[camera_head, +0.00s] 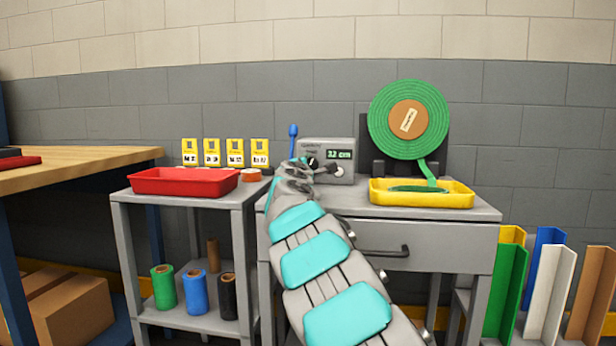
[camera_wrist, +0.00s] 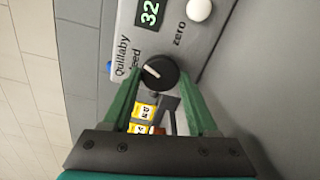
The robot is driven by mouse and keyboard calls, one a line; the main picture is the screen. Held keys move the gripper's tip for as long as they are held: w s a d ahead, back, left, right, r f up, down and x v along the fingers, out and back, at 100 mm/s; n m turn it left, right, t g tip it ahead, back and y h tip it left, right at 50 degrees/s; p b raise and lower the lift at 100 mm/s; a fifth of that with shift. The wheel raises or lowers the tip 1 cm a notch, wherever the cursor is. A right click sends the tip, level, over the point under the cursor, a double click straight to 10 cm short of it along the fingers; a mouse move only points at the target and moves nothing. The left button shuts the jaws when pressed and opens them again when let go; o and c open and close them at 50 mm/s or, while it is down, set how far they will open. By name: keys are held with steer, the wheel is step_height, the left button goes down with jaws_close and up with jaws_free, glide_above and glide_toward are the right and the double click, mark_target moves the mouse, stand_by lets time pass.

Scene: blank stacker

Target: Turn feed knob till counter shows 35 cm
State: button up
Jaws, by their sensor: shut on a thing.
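The grey feeder box (camera_head: 328,148) stands on the grey table, with a green-lit counter (camera_head: 340,155). In the wrist view the counter (camera_wrist: 150,13) reads 32, and the head view shows "cm" after the number. The black feed knob (camera_wrist: 158,72) has a white pointer line and sits beside the word "feed". My gripper (camera_wrist: 158,82) has its green fingers on either side of the knob, shut on it. A white round zero button (camera_wrist: 199,9) is beside the counter. In the head view my arm partly covers the box's left side.
A blue-tipped lever (camera_head: 293,131) rises left of the box. A green strip reel (camera_head: 408,120) stands at right above a yellow tray (camera_head: 450,201). A red tray (camera_head: 184,182) and several yellow cards (camera_head: 235,152) are on the left.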

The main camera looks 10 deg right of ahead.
steer(key=m+b, duration=0.1)
steer(key=m, duration=0.1)
steer(key=shift+f+m+b, duration=0.2)
steer(key=shift+m+b, duration=0.1)
steer(key=shift+b, duration=0.1)
steer(key=shift+r+m+b, duration=0.15)
steer(key=shift+m+b, duration=0.7)
steer(key=shift+m, duration=0.25)
steer(key=shift+r, duration=0.1)
steer(key=o, duration=1.4)
steer(key=shift+v, duration=3.4)
steer(key=shift+s+a, duration=0.1)
steer(key=shift+s, duration=0.4)
